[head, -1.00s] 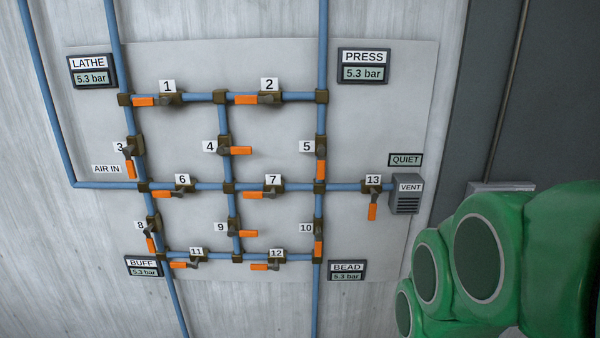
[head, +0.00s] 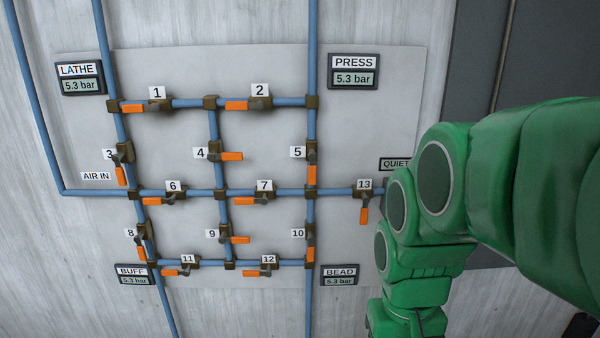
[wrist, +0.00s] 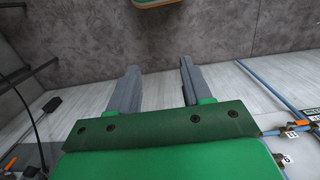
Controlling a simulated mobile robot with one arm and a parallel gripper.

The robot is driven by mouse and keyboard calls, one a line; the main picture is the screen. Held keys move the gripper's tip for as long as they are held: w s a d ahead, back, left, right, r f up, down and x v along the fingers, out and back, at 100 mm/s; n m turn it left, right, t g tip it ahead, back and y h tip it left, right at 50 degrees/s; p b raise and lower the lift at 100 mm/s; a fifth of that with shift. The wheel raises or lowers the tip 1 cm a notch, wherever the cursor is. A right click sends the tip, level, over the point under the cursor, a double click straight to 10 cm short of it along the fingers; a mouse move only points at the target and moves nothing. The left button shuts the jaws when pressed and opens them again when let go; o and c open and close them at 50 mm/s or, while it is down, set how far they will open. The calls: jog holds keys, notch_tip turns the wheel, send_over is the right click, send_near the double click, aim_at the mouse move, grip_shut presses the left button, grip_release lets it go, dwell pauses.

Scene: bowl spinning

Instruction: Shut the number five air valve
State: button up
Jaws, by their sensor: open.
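The number five valve (head: 311,152) sits on the right vertical blue pipe of the panel in the head view. Its orange handle (head: 311,174) points down, in line with the pipe. The "5" label (head: 298,152) is just left of it. My gripper (wrist: 158,78) shows in the wrist view with its two grey fingers apart and nothing between them. The gripper is not visible in the head view, where only my green arm shows at the right, apart from valve five in the picture.
Valves 2 (head: 262,103), 7 (head: 264,197) and 10 (head: 310,239) are on neighbouring pipes. Valve 13 (head: 365,193) is beside my arm, which hides the vent. The PRESS gauge (head: 353,71) reads 5.3 bar. A blue pipe (wrist: 262,88) runs along the right of the wrist view.

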jog(key=w+a+r+t, duration=0.15)
jog(key=w+r, duration=0.35)
jog(key=w, duration=0.7)
jog(key=w+a+r+t, duration=0.15)
jog(key=w+r, duration=0.45)
jog(key=w, duration=0.6)
notch_tip(320, 180, up, 6)
jog(key=t, duration=0.2)
send_over(312, 170)
jog(key=s, duration=0.2)
jog(key=shift+w+d+r, duration=0.1)
jog(key=shift+r, duration=0.05)
jog(key=shift+w, duration=0.15)
jog(key=shift+t, duration=0.3)
jog(key=shift+x, duration=3.8)
grip_shut()
